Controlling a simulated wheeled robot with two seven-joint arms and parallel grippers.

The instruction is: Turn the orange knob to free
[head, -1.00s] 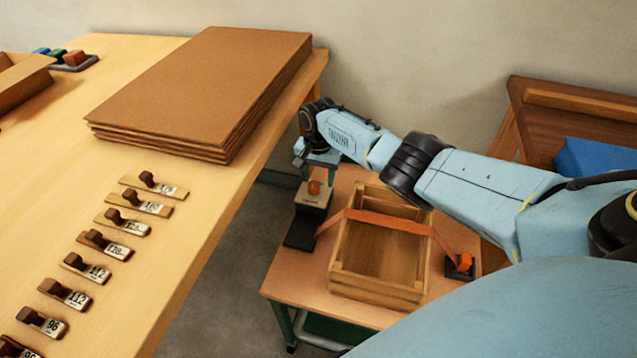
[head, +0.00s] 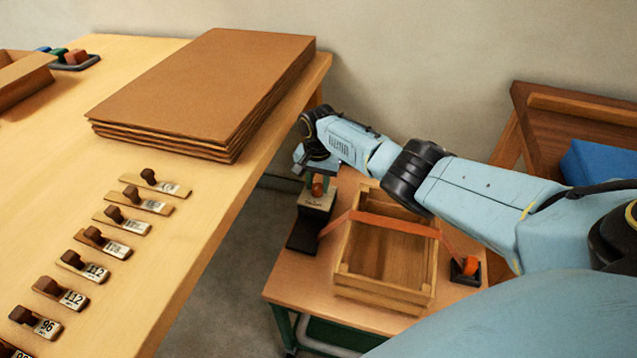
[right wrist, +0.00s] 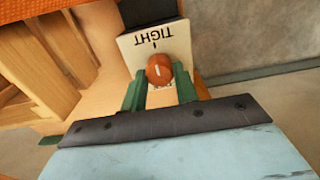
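The orange knob (head: 318,189) sits on a pale block at the left end of an orange strap (head: 393,223), which runs over a wooden crate (head: 343,270). In the right wrist view the knob (right wrist: 159,69) is on a pale plate (right wrist: 178,42) marked TIGHT, which reads upside down. The light line on the knob points roughly toward a tick by that word. My right gripper (right wrist: 160,88) is open, its green fingers apart, with the tips at either side of the knob. I cannot tell whether they touch it. Lettering below the knob is mostly hidden. My left gripper is out of view.
The crate stands on a small table (head: 290,284) with a second orange piece (head: 470,265) at its right. A large workbench (head: 200,235) at left carries stacked brown sheets (head: 210,85) and several numbered knobbed blocks. A brown shelf with a blue item (head: 600,170) stands right.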

